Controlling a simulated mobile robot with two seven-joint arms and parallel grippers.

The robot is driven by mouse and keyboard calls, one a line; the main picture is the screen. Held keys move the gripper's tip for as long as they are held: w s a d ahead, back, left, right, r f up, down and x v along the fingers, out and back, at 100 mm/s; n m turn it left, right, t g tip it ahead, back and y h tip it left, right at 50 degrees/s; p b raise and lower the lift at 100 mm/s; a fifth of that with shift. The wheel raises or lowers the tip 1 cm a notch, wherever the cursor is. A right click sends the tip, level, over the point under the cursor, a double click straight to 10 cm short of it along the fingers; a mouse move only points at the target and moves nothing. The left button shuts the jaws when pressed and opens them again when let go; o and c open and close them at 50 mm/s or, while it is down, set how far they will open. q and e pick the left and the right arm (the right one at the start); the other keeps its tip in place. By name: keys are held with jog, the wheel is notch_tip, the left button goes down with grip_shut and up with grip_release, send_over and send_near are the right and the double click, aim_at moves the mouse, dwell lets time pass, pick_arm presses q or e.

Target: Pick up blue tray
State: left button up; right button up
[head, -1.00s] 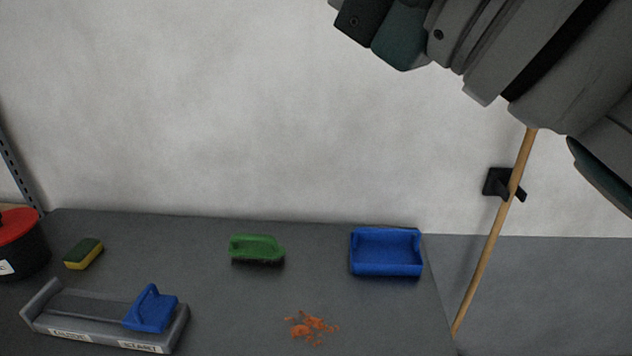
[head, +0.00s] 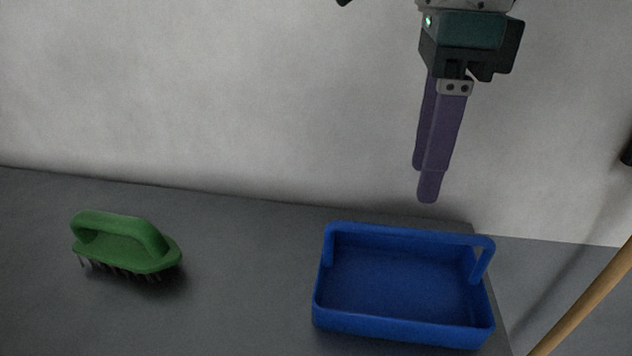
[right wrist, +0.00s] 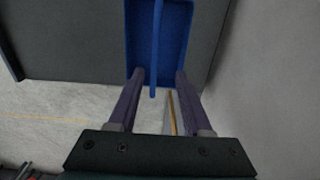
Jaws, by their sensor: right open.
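The fingers hold nothing. My left gripper is not in view.
A green brush (head: 125,245) stands on the table (head: 240,270) to the left of the tray, with bare table between them. A wooden stick (head: 590,300) leans at the right, beyond the table's right edge. The pale wall is close behind.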

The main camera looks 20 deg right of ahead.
aim_at(411, 229)
jog(key=f, duration=0.2)
jog(key=shift+s+a+f, duration=0.2)
jog(key=shift+s+f, duration=0.05)
jog(key=shift+f, duration=0.15)
notch_tip(411, 229, down, 6)
jog(key=shift+s+f+p, duration=0.1)
jog(key=shift+p, duration=0.2)
grip_shut()
dwell(1.0)
